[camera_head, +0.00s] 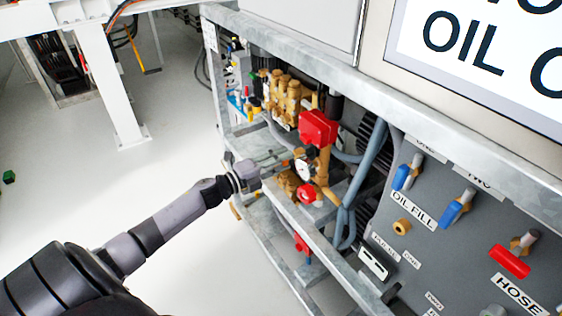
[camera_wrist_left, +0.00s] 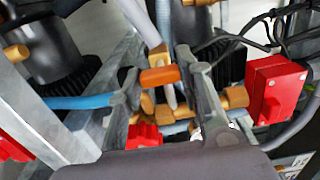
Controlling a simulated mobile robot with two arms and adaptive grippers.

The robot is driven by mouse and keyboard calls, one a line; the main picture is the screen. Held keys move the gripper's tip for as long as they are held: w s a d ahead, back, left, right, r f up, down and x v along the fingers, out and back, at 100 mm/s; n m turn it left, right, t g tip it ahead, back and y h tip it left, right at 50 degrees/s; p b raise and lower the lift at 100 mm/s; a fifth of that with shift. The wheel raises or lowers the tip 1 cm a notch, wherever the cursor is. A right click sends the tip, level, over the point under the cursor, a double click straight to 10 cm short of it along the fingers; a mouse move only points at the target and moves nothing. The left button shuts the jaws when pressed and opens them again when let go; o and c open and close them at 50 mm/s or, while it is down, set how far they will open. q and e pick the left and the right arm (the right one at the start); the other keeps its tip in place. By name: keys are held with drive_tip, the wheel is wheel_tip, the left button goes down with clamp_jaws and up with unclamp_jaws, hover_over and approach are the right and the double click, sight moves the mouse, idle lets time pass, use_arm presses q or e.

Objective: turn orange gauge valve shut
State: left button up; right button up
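The orange valve handle (camera_wrist_left: 160,77) shows in the left wrist view as a short bar on a pale stem, among brass fittings. My left gripper (camera_wrist_left: 158,68) has its two grey fingers apart, one on each side of the handle. I cannot tell whether either finger touches it. In the head view my left arm reaches from the lower left into the pump frame, with its wrist (camera_head: 243,176) at the frame's open side. The fingers and the orange handle are hard to pick out there. A round gauge (camera_head: 305,168) sits just right of them. My right gripper is not in view.
A red box (camera_head: 318,128) stands above the gauge and shows at right in the wrist view (camera_wrist_left: 275,90). A red knob (camera_head: 307,193) sits below the gauge. Grey metal rails (camera_head: 305,230), hoses and brass fittings (camera_head: 287,95) crowd the space.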

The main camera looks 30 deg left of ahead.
use_arm(q)
drive_tip(key=o, duration=0.5)
drive_tip(key=shift+c, duration=0.2)
drive_tip(key=v, duration=1.2)
drive_tip(key=shift+f, duration=0.15)
